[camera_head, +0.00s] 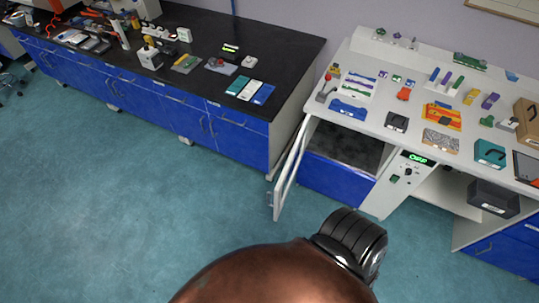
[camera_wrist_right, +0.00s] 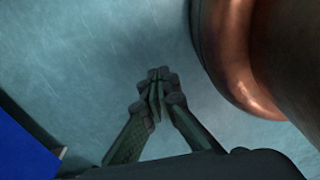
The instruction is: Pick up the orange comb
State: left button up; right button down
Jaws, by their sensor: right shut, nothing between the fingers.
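I cannot make out an orange comb for certain. On the white table at the right of the head view lie an orange-and-yellow flat item (camera_head: 442,117) and a small red-orange item (camera_head: 404,94); both are too small to tell whether either is a comb. My right gripper (camera_wrist_right: 159,82) is shut and empty in the right wrist view, above the teal floor and away from the table items. My left gripper is not in view.
The white table (camera_head: 375,118) carries many small items, with a teal box (camera_head: 489,153) near its right front. An open white cabinet door (camera_head: 288,172) juts out below it. A black-topped bench (camera_head: 290,47) stands left. The teal floor (camera_head: 120,210) is clear.

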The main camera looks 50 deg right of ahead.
aim_at(444, 120)
jog(key=i, duration=1.4)
jog(key=z, duration=3.05)
